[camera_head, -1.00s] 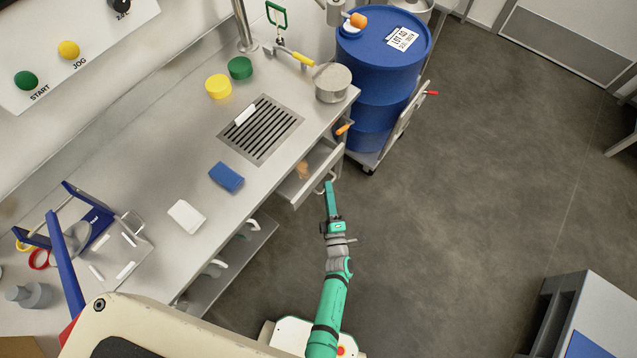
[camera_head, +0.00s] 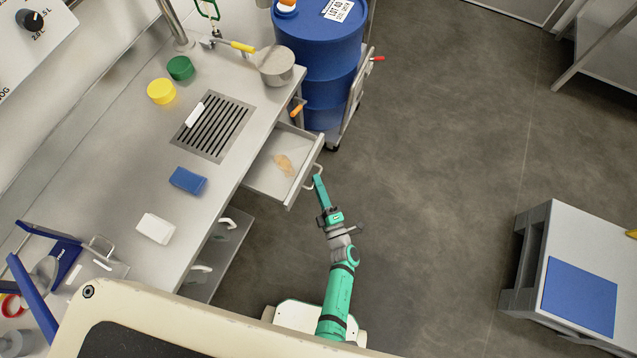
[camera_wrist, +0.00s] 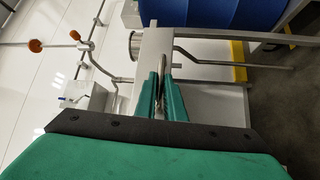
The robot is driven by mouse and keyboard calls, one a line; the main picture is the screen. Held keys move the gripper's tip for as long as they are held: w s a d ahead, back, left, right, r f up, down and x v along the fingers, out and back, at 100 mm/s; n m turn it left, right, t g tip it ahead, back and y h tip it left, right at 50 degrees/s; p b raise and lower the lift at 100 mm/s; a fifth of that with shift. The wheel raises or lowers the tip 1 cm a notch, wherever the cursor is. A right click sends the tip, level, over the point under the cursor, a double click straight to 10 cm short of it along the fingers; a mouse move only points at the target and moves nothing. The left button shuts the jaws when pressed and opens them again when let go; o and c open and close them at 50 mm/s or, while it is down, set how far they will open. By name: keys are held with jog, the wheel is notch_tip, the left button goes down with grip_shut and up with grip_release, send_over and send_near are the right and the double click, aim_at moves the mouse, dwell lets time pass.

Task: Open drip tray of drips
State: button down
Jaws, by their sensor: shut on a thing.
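The drip tray (camera_head: 262,178) is a shallow grey drawer under the counter, below the slotted drain grate (camera_head: 212,126). It is pulled well out and shows a tan puddle of drips (camera_head: 284,165) on its floor. A curved metal handle (camera_head: 316,172) stands on its front. My green gripper (camera_head: 318,181) is shut on this handle. In the wrist view my two green fingers (camera_wrist: 161,93) close around a thin metal bar, and the tray itself is hard to make out there.
A blue drum (camera_head: 322,60) on a trolley stands just beyond the tray. An orange-handled valve (camera_head: 296,110) is beside the tray. A blue sponge (camera_head: 188,180), a white block (camera_head: 155,228) and a metal pot (camera_head: 276,68) are on the counter.

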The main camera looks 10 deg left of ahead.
jog(key=c, duration=1.8)
grip_release()
jog(key=shift+c, duration=0.2)
jog(key=v, duration=1)
jog(key=shift+s+d, duration=0.2)
jog(key=shift+s, duration=0.1)
jog(key=shift+f, duration=0.15)
jog(key=s+d+r+m+h, duration=0.2)
jog(key=s+r+m+h, duration=0.3)
jog(key=s+r+m, duration=0.4)
jog(key=s+d+r+m+h, duration=0.2)
jog(key=s+r+m+h, duration=0.3)
jog(key=s+r+m, duration=0.4)
notch_tip(320, 180, up, 8)
jog(key=m, duration=0.5)
jog(key=shift+s+f+g+h, duration=0.25)
jog(key=shift+g+h, duration=0.05)
jog(key=shift+h, duration=0.1)
